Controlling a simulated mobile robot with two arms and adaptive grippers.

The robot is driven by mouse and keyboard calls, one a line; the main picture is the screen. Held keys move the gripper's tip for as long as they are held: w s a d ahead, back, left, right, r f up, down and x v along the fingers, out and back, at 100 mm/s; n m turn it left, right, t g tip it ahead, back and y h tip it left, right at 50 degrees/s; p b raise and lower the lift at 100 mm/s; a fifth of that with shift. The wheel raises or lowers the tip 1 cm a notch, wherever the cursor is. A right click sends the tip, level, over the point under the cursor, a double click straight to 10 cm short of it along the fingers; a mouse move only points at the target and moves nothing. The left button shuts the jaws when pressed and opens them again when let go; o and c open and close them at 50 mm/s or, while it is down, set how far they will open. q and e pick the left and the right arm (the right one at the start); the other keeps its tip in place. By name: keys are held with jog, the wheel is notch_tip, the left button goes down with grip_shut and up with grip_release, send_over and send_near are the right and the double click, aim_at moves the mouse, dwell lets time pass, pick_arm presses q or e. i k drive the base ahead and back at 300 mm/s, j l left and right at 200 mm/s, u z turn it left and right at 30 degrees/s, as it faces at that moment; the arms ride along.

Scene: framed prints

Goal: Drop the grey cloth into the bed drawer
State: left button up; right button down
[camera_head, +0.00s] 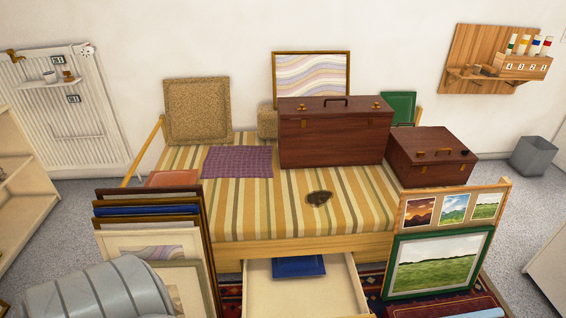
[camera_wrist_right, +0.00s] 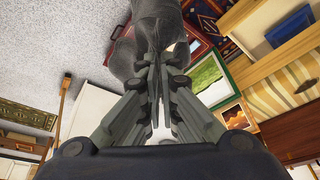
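The bed drawer (camera_head: 300,294) is pulled out at the front of the striped bed (camera_head: 250,226), and a blue flat thing (camera_head: 298,266) lies at its back. The drawer also shows at the top right of the right wrist view (camera_wrist_right: 283,60). My right gripper (camera_wrist_right: 158,55) shows only in that view. Its fingers are closed together on the grey cloth (camera_wrist_right: 148,12), which bunches and hangs beyond the fingertips, over the floor side of the framed prints. The cloth's far end is cut off by the picture edge. My left gripper is in no view.
Framed prints (camera_head: 148,216) stand left of the drawer, a green-framed landscape (camera_head: 437,262) right of it. A grey ribbed roll (camera_head: 98,292) is at the lower left. The bed bears two brown cases (camera_head: 335,137) (camera_head: 431,157), a purple cloth (camera_head: 238,162) and a small dark thing (camera_head: 319,198).

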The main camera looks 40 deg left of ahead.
aim_at(338, 294)
jog(key=i+u, duration=0.2)
jog(key=u, duration=0.25)
jog(key=i+l+u, duration=0.15)
jog(key=u, duration=0.3)
jog(key=i+l+u, duration=0.15)
jog(key=u, duration=0.35)
jog(key=i+l+u, duration=0.45)
jog(key=u, duration=0.2)
jog(key=i+l+u, duration=0.15)
jog(key=l+u, duration=0.2)
jog(key=l, duration=0.1)
